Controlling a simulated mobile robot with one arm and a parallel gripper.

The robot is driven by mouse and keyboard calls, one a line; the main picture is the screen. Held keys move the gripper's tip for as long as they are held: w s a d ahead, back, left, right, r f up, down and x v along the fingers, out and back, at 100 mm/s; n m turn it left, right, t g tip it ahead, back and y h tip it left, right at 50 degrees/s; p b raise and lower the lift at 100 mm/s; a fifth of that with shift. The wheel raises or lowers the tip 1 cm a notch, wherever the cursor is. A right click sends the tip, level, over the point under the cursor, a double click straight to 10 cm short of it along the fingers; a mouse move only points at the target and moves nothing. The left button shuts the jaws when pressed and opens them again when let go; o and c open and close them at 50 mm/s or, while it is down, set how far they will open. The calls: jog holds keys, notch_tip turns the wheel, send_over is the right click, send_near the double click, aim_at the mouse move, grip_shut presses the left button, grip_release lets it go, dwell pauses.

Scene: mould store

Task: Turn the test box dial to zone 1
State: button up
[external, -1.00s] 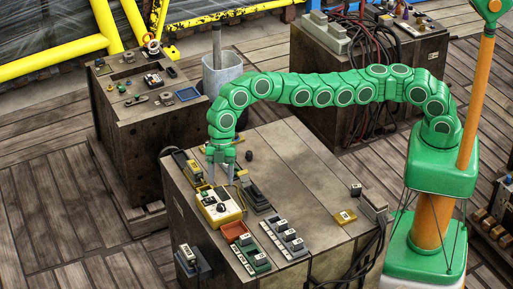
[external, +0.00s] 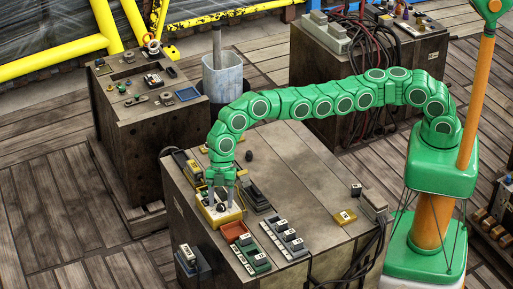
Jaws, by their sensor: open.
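The test box (external: 232,216) is a small yellow box with a pale top, on the near left part of the wooden bench (external: 310,172). My gripper (external: 222,204) points down right over the box top, its two fingers apart. The fingers reach down to the dial area, and the dial is mostly hidden between and behind them. I cannot tell whether the fingers touch the dial. The zone marks are too small to read.
A red tray (external: 236,231) and labelled green and grey blocks (external: 284,236) stand close in front of the box. A dark stepped block (external: 256,198) is just right of it. The bench's middle is clear.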

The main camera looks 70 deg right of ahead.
jog(key=shift+c, duration=0.2)
grip_shut()
jog(key=shift+s+d+m+t, duration=0.15)
jog(key=shift+m+t, duration=0.35)
jog(key=shift+m, duration=0.9)
jog(key=shift+s+m+t, duration=0.15)
jog(key=shift+m+t, duration=0.75)
jog(key=shift+m, duration=1.6)
jog(key=shift+o, duration=0.2)
grip_release()
